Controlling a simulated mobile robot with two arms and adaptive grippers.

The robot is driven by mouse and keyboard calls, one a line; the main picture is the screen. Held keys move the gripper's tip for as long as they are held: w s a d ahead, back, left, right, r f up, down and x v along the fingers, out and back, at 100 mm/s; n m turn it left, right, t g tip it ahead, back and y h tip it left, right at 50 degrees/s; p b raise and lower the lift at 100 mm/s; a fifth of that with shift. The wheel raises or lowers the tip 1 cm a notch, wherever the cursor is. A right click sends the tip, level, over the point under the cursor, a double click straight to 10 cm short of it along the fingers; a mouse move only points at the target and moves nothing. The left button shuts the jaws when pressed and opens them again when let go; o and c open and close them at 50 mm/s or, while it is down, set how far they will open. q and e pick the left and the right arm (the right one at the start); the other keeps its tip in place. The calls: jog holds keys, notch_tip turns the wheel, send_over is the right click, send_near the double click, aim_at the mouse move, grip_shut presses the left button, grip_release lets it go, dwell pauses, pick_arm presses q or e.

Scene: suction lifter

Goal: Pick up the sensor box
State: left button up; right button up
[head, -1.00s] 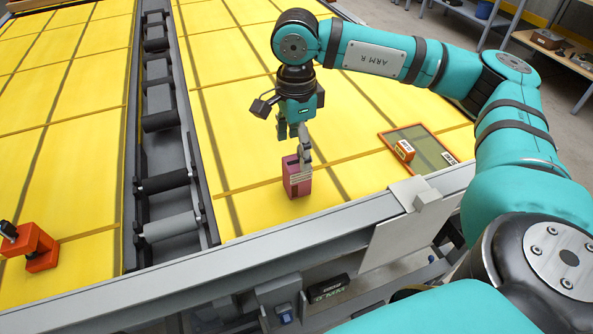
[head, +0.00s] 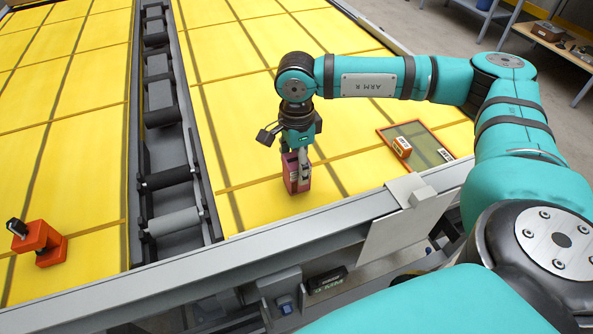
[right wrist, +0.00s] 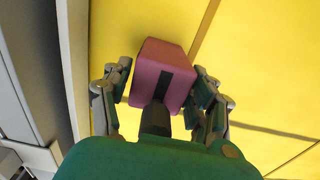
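A pink box (head: 297,186), which I take to be the sensor box, stands upright on the yellow surface near its front rail. My right gripper (head: 298,166) is over it, pointing down, with its fingers at the box's two sides. In the right wrist view the pink box (right wrist: 163,72), with a dark stripe on its face, sits between the spread fingers. A small gap shows at the left finger; contact at the right finger is unclear. The box rests on the surface. My left gripper is not in view.
An orange device (head: 40,243) stands at far left. A roller track (head: 172,180) divides the yellow surfaces. A grey rail (head: 250,258) runs along the front.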

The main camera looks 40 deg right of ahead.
jog(key=c, duration=0.9)
jog(key=shift+r, duration=0.15)
